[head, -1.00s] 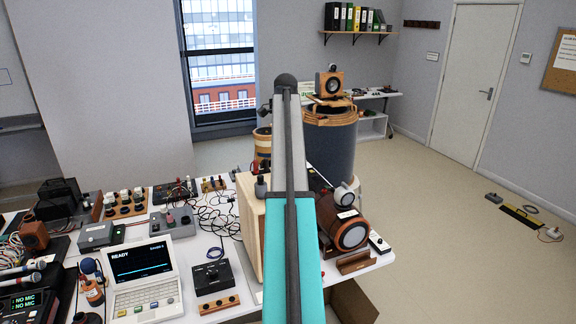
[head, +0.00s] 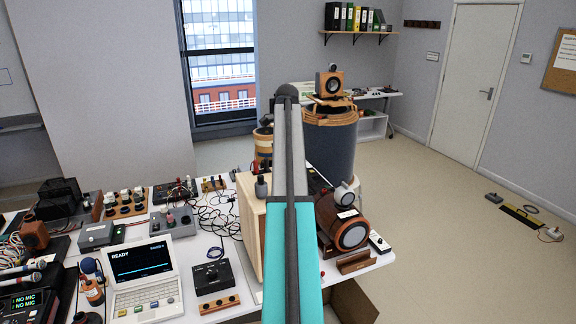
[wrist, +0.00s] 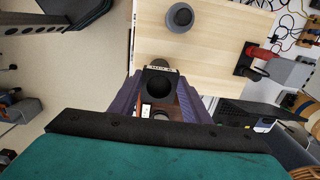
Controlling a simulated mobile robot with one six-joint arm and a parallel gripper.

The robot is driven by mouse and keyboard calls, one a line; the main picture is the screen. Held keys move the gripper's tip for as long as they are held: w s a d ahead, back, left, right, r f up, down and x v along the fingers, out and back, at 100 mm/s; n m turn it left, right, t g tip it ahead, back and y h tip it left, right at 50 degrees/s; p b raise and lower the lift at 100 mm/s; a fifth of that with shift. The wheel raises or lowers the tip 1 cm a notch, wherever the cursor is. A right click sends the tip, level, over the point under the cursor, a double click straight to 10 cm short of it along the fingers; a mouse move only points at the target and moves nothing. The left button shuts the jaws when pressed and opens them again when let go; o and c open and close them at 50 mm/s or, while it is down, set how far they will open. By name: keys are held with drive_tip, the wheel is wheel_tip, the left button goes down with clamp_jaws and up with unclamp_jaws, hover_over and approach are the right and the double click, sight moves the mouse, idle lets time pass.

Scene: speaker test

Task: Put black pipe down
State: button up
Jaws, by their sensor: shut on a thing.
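The black pipe (wrist: 160,80) shows in the wrist view as a dark, round open end between the purple fingers of my gripper (wrist: 160,92). The fingers are shut on it. The pipe is beside the edge of a pale wooden cabinet (wrist: 215,50); I cannot tell whether it touches anything below. In the head view my own teal and grey arm hides the gripper and the pipe. The same cabinet (head: 251,230) stands on the white table (head: 190,255), partly behind my arm.
A grey round fitting (wrist: 180,17) sits on the cabinet. A brown drum-shaped device (head: 345,230) stands right of my arm. A laptop (head: 142,270), a black box (head: 212,277) and loose cables crowd the table's left. A tall dark barrel (head: 333,140) stands behind. Floor at right is mostly clear.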

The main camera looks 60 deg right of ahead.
drive_tip(key=shift+f, duration=0.1)
drive_tip(key=o, duration=1.1)
drive_tip(key=shift+r, duration=0.2)
drive_tip(key=shift+d+r+b, duration=0.1)
drive_tip(key=shift+r+b, duration=0.45)
drive_tip(key=shift+r, duration=0.35)
drive_tip(key=shift+r+p, duration=0.55)
drive_tip(key=shift+r, duration=4.4)
